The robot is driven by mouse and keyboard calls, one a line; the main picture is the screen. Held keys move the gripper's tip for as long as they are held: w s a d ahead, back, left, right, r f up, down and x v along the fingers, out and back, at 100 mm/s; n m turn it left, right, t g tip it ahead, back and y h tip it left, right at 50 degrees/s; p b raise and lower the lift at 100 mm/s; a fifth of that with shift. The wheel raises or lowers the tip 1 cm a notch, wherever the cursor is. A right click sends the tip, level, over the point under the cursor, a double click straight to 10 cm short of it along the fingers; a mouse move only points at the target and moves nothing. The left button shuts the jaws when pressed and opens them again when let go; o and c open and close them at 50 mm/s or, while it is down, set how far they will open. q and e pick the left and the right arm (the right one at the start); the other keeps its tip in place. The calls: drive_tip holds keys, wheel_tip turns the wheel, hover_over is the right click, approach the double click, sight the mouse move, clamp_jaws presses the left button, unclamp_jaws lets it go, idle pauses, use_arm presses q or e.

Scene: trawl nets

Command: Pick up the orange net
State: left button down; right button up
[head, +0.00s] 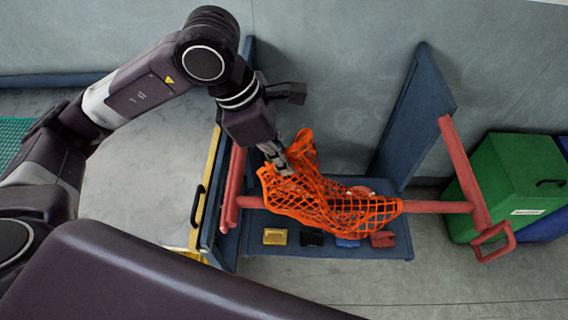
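The orange net (325,203) is draped over a red horizontal bar (437,207) on a blue stand. Its upper left part rises in a peak beside my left gripper (284,166). My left gripper reaches down from above with its fingertips at the net's upper left part, some of the mesh close around them. The fingers look close together, but the mesh and the small size hide whether they are shut on it. My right gripper is not in view.
The blue stand has upright panels (413,115) and a low shelf with several small coloured blocks, one yellow (275,237). A red handle (492,242) sticks out at the right. A green bin (512,180) stands further right. Grey floor is clear in front.

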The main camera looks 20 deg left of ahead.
use_arm(q)
wheel_tip(320, 180, up, 8)
drive_tip(key=p, duration=0.2)
drive_tip(key=shift+f+p, duration=0.2)
drive_tip(key=shift+p, duration=0.2)
